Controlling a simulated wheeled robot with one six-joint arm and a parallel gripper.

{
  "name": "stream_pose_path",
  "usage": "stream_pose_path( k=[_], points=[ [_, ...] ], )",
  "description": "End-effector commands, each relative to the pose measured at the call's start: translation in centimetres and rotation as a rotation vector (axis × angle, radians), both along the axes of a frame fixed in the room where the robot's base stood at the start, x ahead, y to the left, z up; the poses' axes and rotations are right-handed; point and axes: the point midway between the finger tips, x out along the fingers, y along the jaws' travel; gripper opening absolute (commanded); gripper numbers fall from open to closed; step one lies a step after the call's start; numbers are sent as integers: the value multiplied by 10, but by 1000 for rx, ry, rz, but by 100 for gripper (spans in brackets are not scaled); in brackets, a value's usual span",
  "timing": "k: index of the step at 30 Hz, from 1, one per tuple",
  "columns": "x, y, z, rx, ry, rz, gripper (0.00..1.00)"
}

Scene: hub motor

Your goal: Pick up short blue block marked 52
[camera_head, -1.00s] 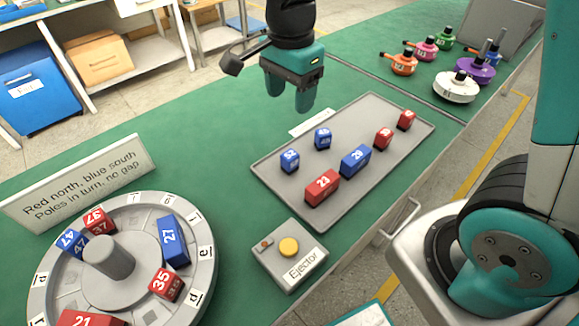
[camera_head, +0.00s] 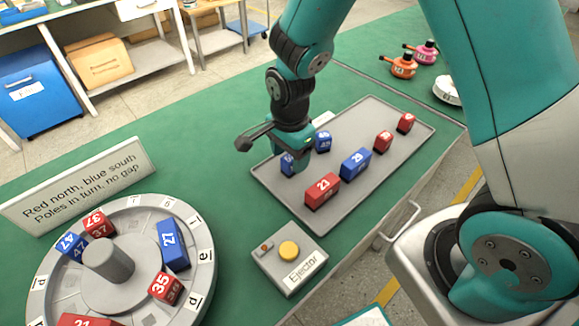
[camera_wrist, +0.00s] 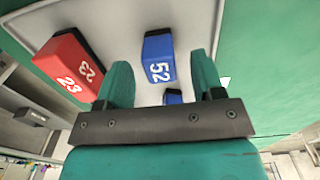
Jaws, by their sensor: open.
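The short blue block marked 52 (camera_wrist: 158,60) stands on the grey tray (camera_head: 357,115). In the wrist view it lies ahead of my open fingers and between their lines, with nothing gripped. In the head view the block (camera_head: 288,164) is mostly hidden behind my gripper (camera_head: 297,165). My gripper is low over the tray's left end; whether a finger touches the block, I cannot tell. My gripper also shows in the wrist view (camera_wrist: 160,85), fingers apart.
Beside it on the tray are a second short blue block (camera_head: 323,142), a long red block 23 (camera_head: 322,190), a long blue block (camera_head: 356,163) and two short red blocks. The ejector box (camera_head: 290,257) and the round fixture (camera_head: 205,265) stand nearer.

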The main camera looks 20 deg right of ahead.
Motion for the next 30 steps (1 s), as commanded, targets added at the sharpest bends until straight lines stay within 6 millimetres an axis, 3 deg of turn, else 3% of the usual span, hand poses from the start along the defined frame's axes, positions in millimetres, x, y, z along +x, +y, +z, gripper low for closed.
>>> stream_pose_path(
  k=[4,12,13,20,30],
  points=[
    [0,0,-19,-1,2,0,62],
    [0,0,-23,0,-1,0,62],
    [0,0,-23,0,-1,0,59],
    [0,0,-23,0,-1,0,7],
    [1,0,-20,1,-2,0,5]
  ],
)
